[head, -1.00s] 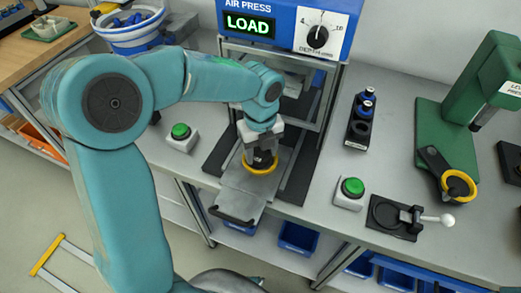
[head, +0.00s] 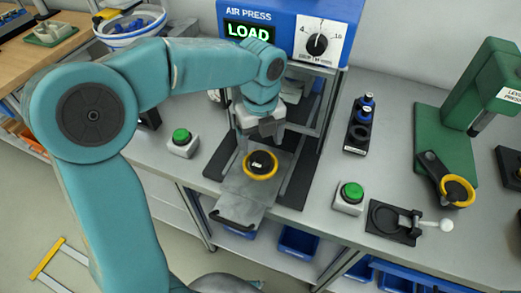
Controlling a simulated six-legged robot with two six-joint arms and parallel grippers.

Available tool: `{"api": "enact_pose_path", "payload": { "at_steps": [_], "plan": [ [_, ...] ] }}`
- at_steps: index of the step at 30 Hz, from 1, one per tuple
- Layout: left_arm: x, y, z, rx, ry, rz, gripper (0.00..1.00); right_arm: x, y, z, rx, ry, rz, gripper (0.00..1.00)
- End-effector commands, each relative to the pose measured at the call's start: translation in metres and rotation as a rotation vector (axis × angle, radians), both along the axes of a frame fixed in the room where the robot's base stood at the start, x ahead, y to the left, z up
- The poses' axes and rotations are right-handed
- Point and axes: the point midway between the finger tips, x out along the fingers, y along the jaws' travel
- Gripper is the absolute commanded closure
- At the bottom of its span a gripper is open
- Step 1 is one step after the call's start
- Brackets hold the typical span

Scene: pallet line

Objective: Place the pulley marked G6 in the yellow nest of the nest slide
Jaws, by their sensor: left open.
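The nest slide (head: 238,197) is pulled out in front of the air press, with its yellow nest (head: 247,174) as a ring on top. A dark pulley (head: 262,161) with a light marking sits inside the yellow ring; the marking is too small to read. My left gripper (head: 262,135) is open and empty, just above and behind the nest, apart from the pulley. My right gripper is not in view.
The air press (head: 275,20) shows LOAD. Green buttons stand left (head: 181,137) and right (head: 351,192) of the slide. A black rack (head: 356,137) holds blue-topped parts. A green lever press (head: 450,140) stands at right, a black fixture (head: 388,222) in front.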

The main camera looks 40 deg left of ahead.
Motion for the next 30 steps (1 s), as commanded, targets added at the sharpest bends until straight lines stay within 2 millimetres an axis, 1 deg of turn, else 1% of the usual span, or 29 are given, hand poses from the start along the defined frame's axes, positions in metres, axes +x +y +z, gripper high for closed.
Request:
{"api": "enact_pose_path", "payload": {
  "at_steps": [1,3,6,9,13,27,29,30],
  "plan": [
    [0.001,0.000,0.014,0.000,-0.005,0.000,0.21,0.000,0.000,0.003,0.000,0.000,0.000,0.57],
    [0.001,0.000,0.028,0.000,-0.004,0.001,0.21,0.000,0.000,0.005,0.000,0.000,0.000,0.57],
    [0.001,0.000,0.044,0.000,-0.002,0.000,0.21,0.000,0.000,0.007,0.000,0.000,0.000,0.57],
    [0.000,0.000,0.054,-0.001,-0.001,0.001,0.21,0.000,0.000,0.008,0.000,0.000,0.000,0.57],
    [0.000,0.000,0.058,0.000,0.001,0.001,0.21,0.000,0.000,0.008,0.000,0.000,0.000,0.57],
    [0.000,0.000,0.058,0.000,0.001,0.001,0.21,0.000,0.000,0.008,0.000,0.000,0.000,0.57],
    [0.000,0.000,0.062,0.000,0.001,0.001,0.21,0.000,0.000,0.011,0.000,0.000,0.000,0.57],
    [0.000,0.000,0.067,0.001,0.001,0.001,0.21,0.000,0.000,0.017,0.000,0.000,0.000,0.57]
  ]
}}
